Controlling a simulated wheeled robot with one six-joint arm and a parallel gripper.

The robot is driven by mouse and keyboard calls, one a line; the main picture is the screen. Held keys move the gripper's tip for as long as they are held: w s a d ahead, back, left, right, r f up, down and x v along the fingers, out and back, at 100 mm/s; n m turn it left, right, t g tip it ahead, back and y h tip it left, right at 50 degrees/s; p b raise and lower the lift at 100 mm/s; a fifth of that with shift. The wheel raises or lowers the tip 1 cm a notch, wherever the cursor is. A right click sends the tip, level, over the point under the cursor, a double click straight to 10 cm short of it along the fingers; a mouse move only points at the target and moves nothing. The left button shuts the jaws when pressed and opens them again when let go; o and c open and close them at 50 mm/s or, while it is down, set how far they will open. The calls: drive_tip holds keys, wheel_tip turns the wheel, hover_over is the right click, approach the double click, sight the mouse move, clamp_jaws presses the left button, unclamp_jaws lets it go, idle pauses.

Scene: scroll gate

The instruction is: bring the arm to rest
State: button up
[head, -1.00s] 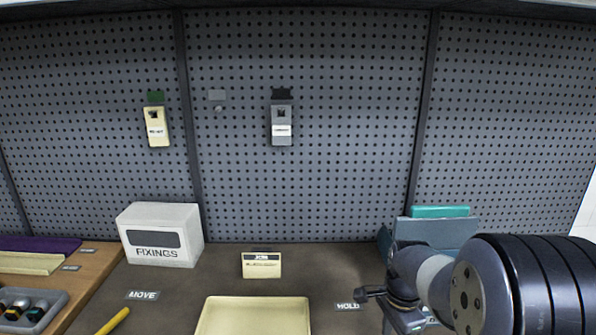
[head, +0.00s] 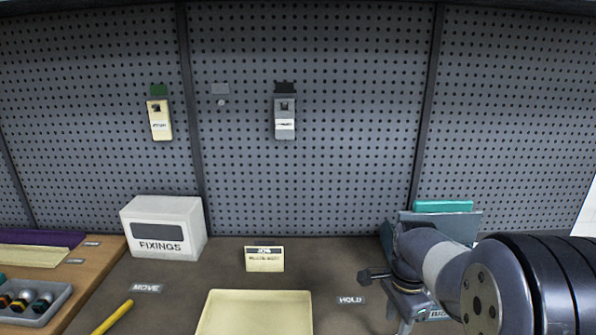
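My arm reaches in from the right edge in the head view, with its dark, ribbed joint nearest the camera. My gripper (head: 385,285) is at the arm's far end, low over the dark bench near the HOLD label (head: 351,300). A dark finger points left from it. I cannot make out both fingertips, so whether it is open or shut does not show. Nothing held is visible.
A cream tray (head: 255,312) lies at the front middle, left of the gripper. Behind the arm stands a grey holder with a teal item (head: 443,206). A FIXINGS box (head: 163,228), a job card (head: 264,259) and a yellow stick (head: 112,318) are further left. A pegboard (head: 310,180) closes the back.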

wheel_tip(320, 180, up, 6)
wheel_tip(320, 180, down, 11)
drive_tip(key=shift+r, duration=0.15)
drive_tip(key=shift+w+a+n, duration=0.2)
drive_tip(key=shift+w+n, duration=0.3)
drive_tip(key=shift+n, duration=0.5)
drive_tip(key=shift+r, duration=0.1)
